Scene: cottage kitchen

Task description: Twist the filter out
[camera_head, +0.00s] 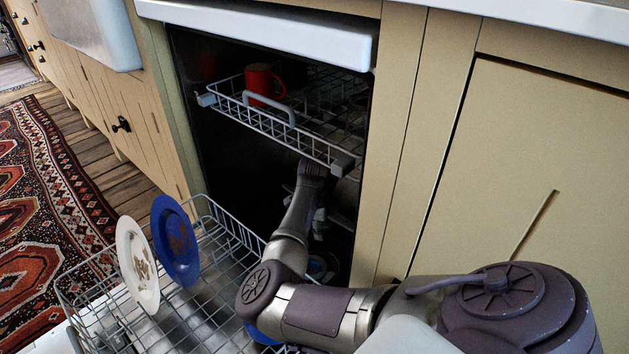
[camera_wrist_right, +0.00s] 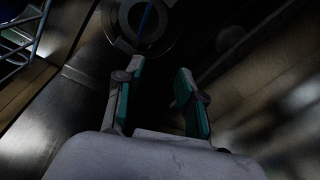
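The filter (camera_wrist_right: 143,20) is at the top of the right wrist view. It looks like a round grey ring with a dark centre and a blue bar across it, set in the dishwasher floor, and its upper part is cut off. In the head view a small round piece (camera_head: 318,267) shows low inside the dishwasher, partly behind my right arm. My right gripper (camera_wrist_right: 160,82) is open, its teal-padded fingers apart with nothing between them. The filter lies beyond the fingertips, apart from them. In the head view the right gripper (camera_head: 320,222) is dim and partly hidden inside the dishwasher. My left gripper is not in view.
The upper rack (camera_head: 262,122) holds a red mug (camera_head: 263,82) and hangs above my right arm. The pulled-out lower rack (camera_head: 214,298) holds a white plate (camera_head: 137,264) and a blue plate (camera_head: 175,241). Cabinet fronts (camera_head: 555,150) stand to the right.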

